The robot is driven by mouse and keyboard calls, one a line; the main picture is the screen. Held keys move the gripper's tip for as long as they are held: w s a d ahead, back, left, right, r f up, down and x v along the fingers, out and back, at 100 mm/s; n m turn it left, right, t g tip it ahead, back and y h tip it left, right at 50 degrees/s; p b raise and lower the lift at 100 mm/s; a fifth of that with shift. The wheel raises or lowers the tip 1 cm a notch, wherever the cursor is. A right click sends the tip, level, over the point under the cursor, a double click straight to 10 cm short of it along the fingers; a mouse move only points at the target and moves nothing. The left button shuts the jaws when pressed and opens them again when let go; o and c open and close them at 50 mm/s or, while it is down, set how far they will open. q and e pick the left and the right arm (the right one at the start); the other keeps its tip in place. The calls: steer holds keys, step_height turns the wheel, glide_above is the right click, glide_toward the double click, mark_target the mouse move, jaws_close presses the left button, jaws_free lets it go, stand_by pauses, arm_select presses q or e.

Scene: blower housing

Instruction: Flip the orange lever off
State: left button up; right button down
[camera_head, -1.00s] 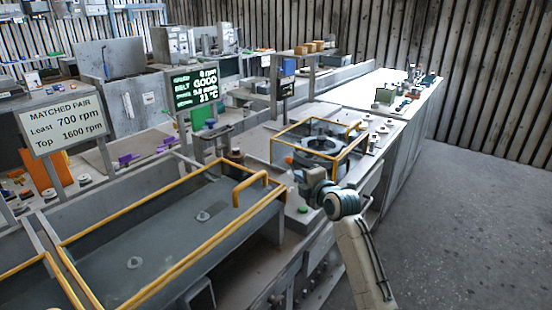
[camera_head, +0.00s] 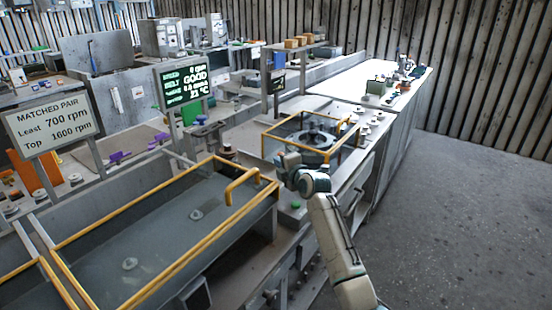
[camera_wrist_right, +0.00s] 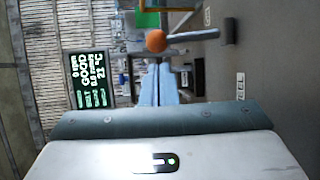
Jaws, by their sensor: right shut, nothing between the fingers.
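The orange lever's round orange knob (camera_wrist_right: 155,40) shows in the right wrist view, just beyond my fingertips. A grey bar runs from beside it to the right. In the head view I cannot make the knob out; my right gripper and wrist cover that area. My right gripper (camera_head: 281,160) is at the near left corner of the yellow-railed blower housing (camera_head: 318,141). In the right wrist view its pale blue fingers (camera_wrist_right: 158,68) are shut and empty, pointing toward the knob. I cannot tell whether they touch it. My left gripper is out of view.
A dark display (camera_head: 184,85) with green text reads GOOD and 21 °C. A large grey tank with yellow rails (camera_head: 208,245) stands at the near left. A matched-pair sign (camera_head: 52,122) is at far left. Open floor (camera_head: 460,220) lies to the right.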

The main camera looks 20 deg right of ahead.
steer(key=shift+x, duration=0.95)
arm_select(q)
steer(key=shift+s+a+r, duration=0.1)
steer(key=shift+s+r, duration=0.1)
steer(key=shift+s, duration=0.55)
arm_select(e)
steer(key=shift+w+a, duration=0.1)
steer(key=shift+w, duration=0.25)
steer(key=shift+f, duration=0.1)
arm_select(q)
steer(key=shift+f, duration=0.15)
arm_select(e)
steer(key=shift+s+b, duration=0.1)
steer(key=shift+b, duration=0.35)
arm_select(q)
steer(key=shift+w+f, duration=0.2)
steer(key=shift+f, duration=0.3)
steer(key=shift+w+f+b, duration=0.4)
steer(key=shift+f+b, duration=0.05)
steer(key=shift+b, duration=0.2)
arm_select(e)
steer(key=shift+s+d+t, duration=0.1)
steer(key=shift+d+t, duration=0.1)
steer(key=shift+t, duration=0.1)
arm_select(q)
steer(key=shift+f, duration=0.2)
arm_select(e)
steer(key=shift+m, duration=0.3)
